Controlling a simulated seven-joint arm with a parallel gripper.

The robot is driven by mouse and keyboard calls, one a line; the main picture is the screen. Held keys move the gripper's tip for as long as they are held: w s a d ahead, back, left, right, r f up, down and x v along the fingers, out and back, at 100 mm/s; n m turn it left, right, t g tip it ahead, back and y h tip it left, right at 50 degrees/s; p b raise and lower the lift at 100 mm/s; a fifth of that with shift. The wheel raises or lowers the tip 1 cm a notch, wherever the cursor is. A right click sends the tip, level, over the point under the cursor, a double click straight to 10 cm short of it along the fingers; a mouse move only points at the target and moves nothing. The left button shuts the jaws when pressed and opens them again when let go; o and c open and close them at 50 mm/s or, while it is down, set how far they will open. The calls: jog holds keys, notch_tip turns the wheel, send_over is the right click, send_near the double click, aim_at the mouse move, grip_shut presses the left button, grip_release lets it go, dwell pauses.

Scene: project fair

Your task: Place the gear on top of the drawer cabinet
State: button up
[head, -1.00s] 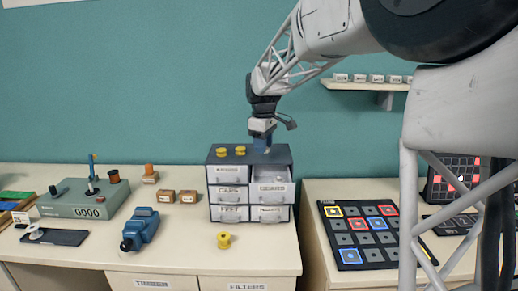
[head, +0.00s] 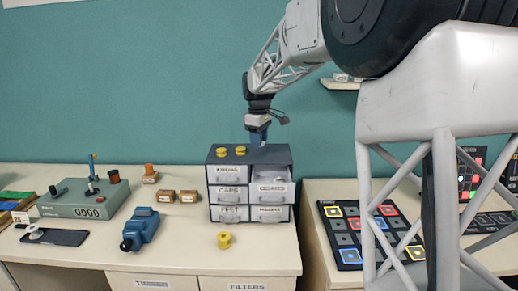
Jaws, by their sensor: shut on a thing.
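The drawer cabinet (head: 226,169) is dark grey with several pale labelled drawers and stands at the right end of the left table. Its upper right drawer (head: 272,194) is pulled open, and small grey shapes show inside. My gripper (head: 259,143) points down over the cabinet's top, right of its middle. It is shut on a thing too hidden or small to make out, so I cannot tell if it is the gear. Two yellow round pieces, one (head: 221,152) beside the other (head: 240,151), lie on the cabinet top. A similar yellow piece (head: 224,240) lies on the table.
A blue tool (head: 140,229), a grey counter box (head: 84,200) and small orange-brown blocks (head: 188,196) stand on the table left of the cabinet. A second table with a button panel (head: 350,257) is at the right. Bare tabletop (head: 185,250) lies before the cabinet.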

aim_at(259, 155)
jog(key=shift+f, duration=0.15)
jog(key=shift+f, duration=1.6)
jog(key=shift+f, duration=0.15)
jog(key=o, duration=0.9)
notch_tip(259, 155, up, 12)
jog(key=shift+s+r, duration=0.1)
jog(key=shift+r, duration=0.05)
